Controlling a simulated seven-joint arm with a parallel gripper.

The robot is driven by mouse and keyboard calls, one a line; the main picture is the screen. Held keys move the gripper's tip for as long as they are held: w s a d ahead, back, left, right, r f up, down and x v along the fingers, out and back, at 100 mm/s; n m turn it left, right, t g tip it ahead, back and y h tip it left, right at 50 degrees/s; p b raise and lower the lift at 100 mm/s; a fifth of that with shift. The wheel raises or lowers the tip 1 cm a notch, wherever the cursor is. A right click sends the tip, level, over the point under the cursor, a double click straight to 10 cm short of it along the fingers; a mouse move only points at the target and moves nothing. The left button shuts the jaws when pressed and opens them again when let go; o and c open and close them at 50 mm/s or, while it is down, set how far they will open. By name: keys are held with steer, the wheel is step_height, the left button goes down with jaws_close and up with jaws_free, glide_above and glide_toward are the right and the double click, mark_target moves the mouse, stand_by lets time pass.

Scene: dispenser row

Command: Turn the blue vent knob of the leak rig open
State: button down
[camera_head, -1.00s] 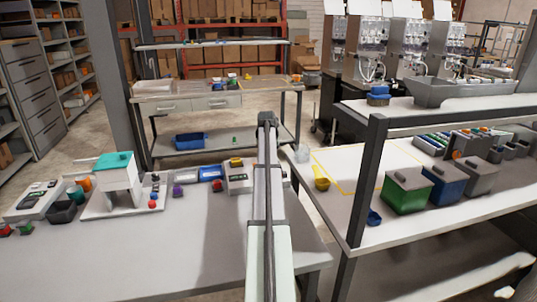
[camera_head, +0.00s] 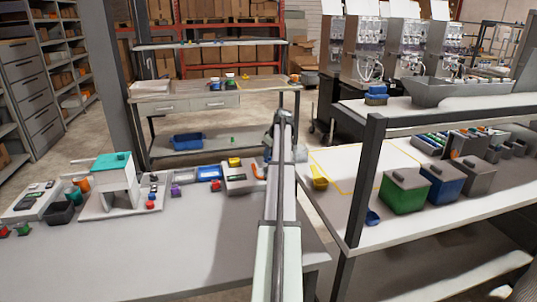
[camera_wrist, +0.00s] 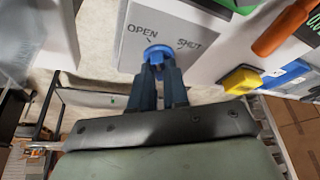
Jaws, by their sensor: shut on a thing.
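The blue vent knob (camera_wrist: 157,53) sits on a light grey panel of the leak rig (camera_wrist: 175,28). The panel is printed OPEN on the left and SHUT on the right. My gripper (camera_wrist: 160,72) is shut on the knob, its two blue-grey fingers at the knob's near side. A small dark mark lies between the knob and the word OPEN. The knob's exact angle is hard to tell because the fingers cover part of it. In the head view my arm hides the knob and the gripper.
An orange handle (camera_wrist: 274,35), a yellow block (camera_wrist: 243,79) and a blue block (camera_wrist: 286,74) lie right of the knob. In the head view, a white device with a teal top (camera_head: 112,175) stands left on the bench. The bench front (camera_head: 140,255) is clear.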

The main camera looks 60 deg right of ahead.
steer(key=shift+d+n+y, duration=0.15)
steer(key=shift+n+y, duration=0.35)
steer(key=shift+n, duration=0.7)
steer(key=c, duration=1.1)
jaws_free()
steer(key=shift+s, duration=0.1)
steer(key=v, duration=1.3)
steer(key=shift+s+r, duration=0.15)
steer(key=shift+r, duration=0.15)
